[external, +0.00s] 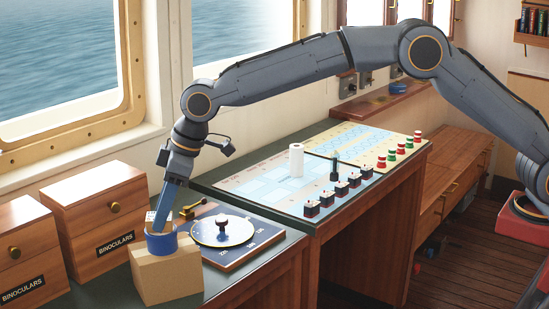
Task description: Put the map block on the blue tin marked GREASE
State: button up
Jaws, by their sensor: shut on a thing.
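A short round blue tin (161,244) stands on a brown box at the front left of the counter. No GREASE lettering can be read on it from here. A small pale block with dark marks (150,217), which looks like the map block, shows at the tin's upper left, partly hidden by my fingers. My gripper (165,217) points down over the tin and is shut on this block. The block's lower part is hard to make out, so I cannot tell whether it touches the tin.
The brown box (166,279) supports the tin. Two wooden BINOCULARS boxes (97,210) stand to the left. A board with a round dial (222,231) lies close on the right. Beyond it are a chart table, a white cylinder (296,160) and several small black-and-red blocks.

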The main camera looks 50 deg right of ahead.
jog(key=shift+f, duration=0.2)
jog(key=o, duration=1)
jog(key=shift+o, duration=0.2)
jog(key=shift+r, duration=0.1)
